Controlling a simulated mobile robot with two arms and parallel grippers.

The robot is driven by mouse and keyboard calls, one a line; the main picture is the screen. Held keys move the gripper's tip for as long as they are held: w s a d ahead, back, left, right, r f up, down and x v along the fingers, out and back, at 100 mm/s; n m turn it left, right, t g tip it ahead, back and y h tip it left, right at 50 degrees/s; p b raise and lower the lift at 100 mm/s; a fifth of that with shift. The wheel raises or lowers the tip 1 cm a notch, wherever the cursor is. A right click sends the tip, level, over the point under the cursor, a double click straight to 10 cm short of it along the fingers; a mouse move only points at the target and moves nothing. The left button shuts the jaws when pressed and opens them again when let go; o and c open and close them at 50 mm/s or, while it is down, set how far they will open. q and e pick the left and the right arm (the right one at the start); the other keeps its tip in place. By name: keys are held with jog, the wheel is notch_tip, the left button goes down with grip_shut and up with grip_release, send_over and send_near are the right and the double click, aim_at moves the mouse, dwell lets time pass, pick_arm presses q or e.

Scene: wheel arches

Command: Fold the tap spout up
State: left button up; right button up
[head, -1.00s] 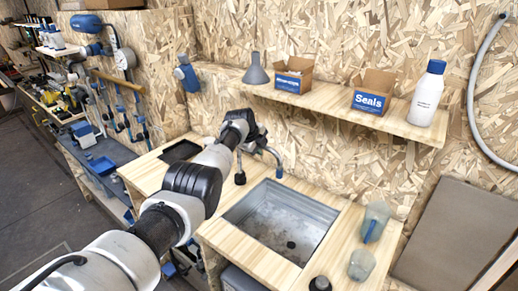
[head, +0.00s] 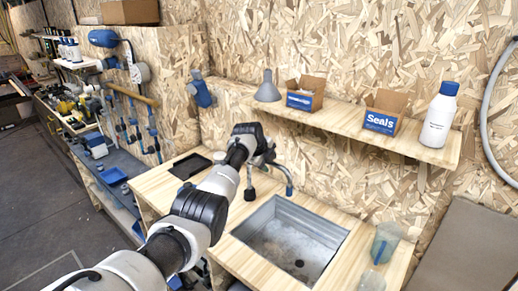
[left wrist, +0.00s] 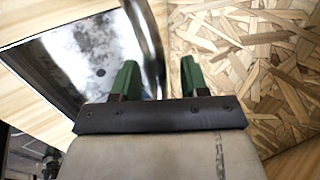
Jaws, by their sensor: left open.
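The tap stands at the back edge of the metal sink (head: 322,232). Its curved grey spout (head: 282,171) ends in a blue tip over the sink's back left corner. My left gripper (head: 265,157) is at the tap, close to the top of the spout; the gripper and arm hide part of the tap. In the left wrist view its two green fingers (left wrist: 157,80) stand apart, open. A shiny metal edge or tube runs between them; I cannot tell whether it is the spout or the sink's rim. The sink (left wrist: 85,60) shows on the left.
A shelf (head: 350,122) above holds a grey funnel (head: 268,88), two cardboard boxes (head: 384,113) and a white bottle (head: 438,115). A clear jug (head: 385,243) stands right of the sink. The chipboard wall (left wrist: 250,50) is close behind the tap.

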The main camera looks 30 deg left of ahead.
pick_arm(q)
jog(key=b+v, duration=0.1)
jog(key=v, duration=0.8)
dwell(0.3)
